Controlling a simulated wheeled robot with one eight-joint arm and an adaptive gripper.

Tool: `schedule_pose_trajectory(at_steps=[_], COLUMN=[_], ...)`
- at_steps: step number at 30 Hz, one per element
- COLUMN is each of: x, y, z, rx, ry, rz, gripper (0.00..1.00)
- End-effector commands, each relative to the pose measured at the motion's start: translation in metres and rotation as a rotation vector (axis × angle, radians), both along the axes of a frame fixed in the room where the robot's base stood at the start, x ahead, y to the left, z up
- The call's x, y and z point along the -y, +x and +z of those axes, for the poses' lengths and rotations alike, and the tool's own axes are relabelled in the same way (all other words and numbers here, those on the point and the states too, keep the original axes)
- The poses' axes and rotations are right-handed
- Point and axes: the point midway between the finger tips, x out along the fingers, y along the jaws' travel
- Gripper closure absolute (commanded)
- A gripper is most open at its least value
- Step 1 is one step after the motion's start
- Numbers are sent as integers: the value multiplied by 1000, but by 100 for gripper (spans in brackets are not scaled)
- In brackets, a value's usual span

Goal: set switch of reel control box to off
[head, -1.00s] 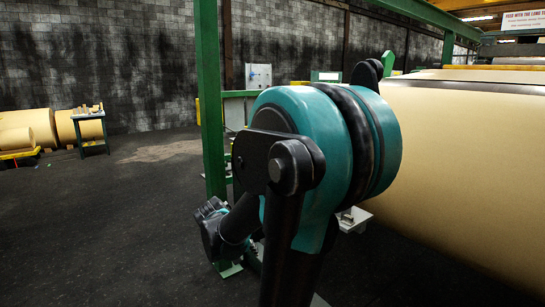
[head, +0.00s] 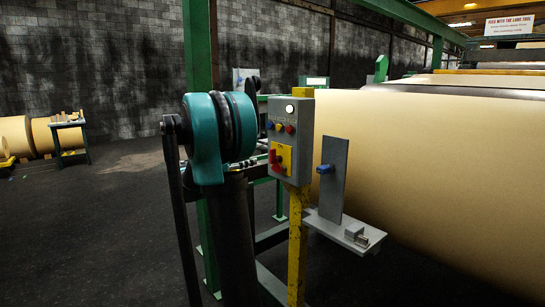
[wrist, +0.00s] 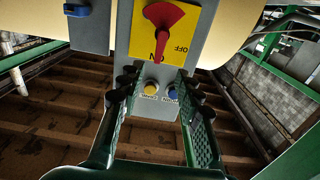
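The grey reel control box (head: 305,135) stands on a yellow post in the head view. Its yellow switch plate (head: 285,151) carries a red switch handle (head: 274,158). The wrist view shows the handle (wrist: 163,22) close up on the yellow plate (wrist: 200,18); its narrow end points at the ON label, with the OFF label to the right. My gripper (wrist: 158,82) is open and empty, its two fingers spread in front of the box, below the handle in the wrist view. I see no contact with the handle. In the head view my arm mostly hides the gripper.
The box has small coloured buttons (wrist: 151,88) near the switch. A grey plate with a blue knob (head: 325,169) and a small shelf (head: 330,228) are right of the post. The large paper roll (head: 430,160) lies behind. A green column (head: 199,50) stands left; open floor (head: 100,240) lies beyond.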

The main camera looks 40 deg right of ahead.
Motion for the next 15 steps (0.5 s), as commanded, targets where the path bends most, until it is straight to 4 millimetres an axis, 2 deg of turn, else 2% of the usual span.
schedule_pose_trajectory(at_steps=[3,15], x=[26,101], y=[1,7], z=[0,0], rx=[-1,-1], ry=[1,2], rz=[-3,-2], gripper=[65,65])
